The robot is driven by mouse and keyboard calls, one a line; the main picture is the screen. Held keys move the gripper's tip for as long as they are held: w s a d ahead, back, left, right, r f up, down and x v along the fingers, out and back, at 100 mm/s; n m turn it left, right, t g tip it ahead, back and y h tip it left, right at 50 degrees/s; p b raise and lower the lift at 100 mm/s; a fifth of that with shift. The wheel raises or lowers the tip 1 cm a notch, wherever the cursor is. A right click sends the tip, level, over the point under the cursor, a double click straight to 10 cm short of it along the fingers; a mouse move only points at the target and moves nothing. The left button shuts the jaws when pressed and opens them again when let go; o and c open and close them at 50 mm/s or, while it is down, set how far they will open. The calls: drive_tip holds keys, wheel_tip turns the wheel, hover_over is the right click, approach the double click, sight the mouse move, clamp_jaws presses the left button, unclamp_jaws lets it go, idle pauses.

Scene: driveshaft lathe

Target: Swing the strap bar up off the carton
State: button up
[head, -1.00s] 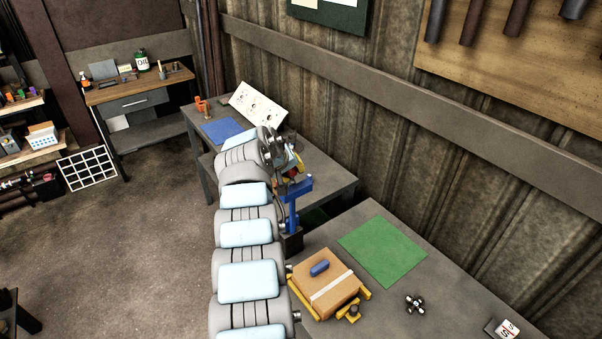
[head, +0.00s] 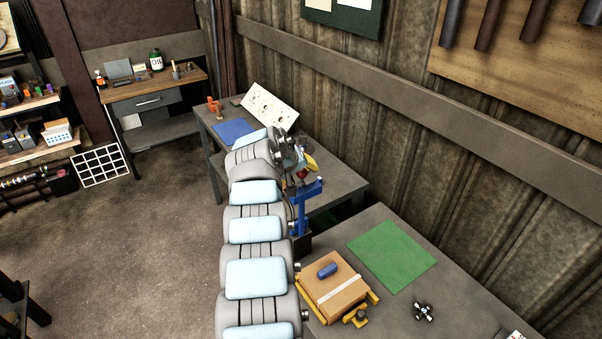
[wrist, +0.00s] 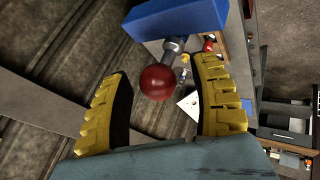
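The brown carton (head: 347,301) sits at the left end of the near grey table, on a yellow frame (head: 357,318). A white strip (head: 338,289) crosses its top; I cannot tell whether this is the strap bar. A blue block (head: 327,270) lies on top. My gripper (head: 306,169) is away from the carton, by the top of a blue post (head: 302,212). In the wrist view my gripper (wrist: 162,69) is open, its yellow fingers on either side of a red ball knob (wrist: 158,82). The knob hangs on a metal stem from a blue part (wrist: 178,17); gaps show beside it.
A green mat (head: 391,256) and a small dark knobbed part (head: 424,312) lie on the near table. The far table holds a blue mat (head: 234,130) and a tilted white panel (head: 270,106). The wall (head: 400,150) runs close behind both tables.

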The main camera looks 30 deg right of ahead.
drive_tip(key=shift+r, duration=0.15)
drive_tip(key=v, duration=1.1)
drive_tip(key=shift+a+r, duration=0.25)
drive_tip(key=shift+a, duration=0.05)
drive_tip(key=shift+s, duration=0.1)
idle(0.5)
